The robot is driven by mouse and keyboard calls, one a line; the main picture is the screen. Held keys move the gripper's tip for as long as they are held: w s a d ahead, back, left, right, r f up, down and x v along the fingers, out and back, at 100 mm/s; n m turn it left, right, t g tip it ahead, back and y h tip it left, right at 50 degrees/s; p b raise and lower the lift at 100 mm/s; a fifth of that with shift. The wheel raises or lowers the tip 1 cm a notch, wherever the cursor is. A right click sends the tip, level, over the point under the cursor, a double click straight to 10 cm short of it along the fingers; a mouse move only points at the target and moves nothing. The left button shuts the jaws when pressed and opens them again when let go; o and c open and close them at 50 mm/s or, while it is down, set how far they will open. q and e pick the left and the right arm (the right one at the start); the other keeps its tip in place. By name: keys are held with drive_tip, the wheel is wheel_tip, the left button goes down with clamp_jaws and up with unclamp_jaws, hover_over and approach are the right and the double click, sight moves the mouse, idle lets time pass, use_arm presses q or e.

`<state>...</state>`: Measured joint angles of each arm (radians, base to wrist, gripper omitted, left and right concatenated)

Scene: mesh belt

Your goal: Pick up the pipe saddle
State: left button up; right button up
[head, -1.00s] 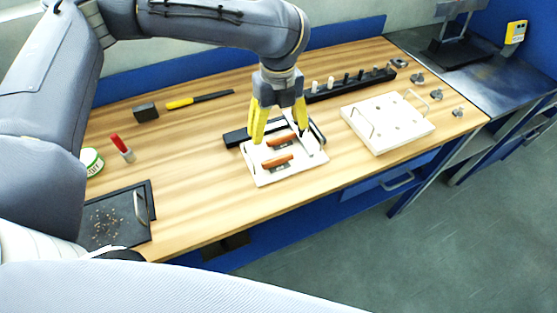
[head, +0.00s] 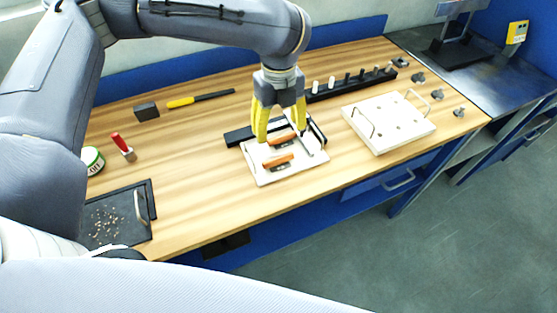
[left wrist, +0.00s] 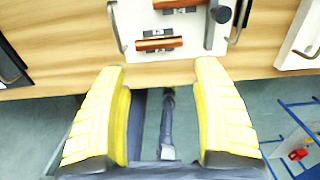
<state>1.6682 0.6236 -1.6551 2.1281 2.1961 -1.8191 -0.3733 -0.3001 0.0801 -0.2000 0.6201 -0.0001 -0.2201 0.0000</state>
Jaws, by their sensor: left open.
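My left gripper (head: 281,136) is open and empty, above a white fixture board (head: 262,181). Two copper-coloured pipe pieces lie on the board on dark mounts, a front one (head: 278,160) and a rear one (head: 279,139). In the left wrist view the two yellow fingers (left wrist: 160,68) are spread, and the front pipe piece (left wrist: 158,44) lies beyond their tips, apart from them. Several small grey metal pieces, one of them here (head: 437,94), sit at the table's right end; I cannot tell for sure which thing is the pipe saddle. My right gripper is not in view.
A white board with handles (head: 388,124) stands right of the fixture. A black peg rack (head: 350,85) is behind it. A dark tray (head: 118,221), a red-handled tool (head: 122,147) and a yellow-handled tool (head: 185,102) lie left. Wood between is clear.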

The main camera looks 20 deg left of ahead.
use_arm(q)
wheel_tip(320, 180, up, 4)
drive_tip(key=n, duration=1.8)
hover_over(273, 160)
wheel_tip(273, 160, down, 17)
drive_tip(key=shift+o, duration=0.2)
clamp_jaws()
idle(0.5)
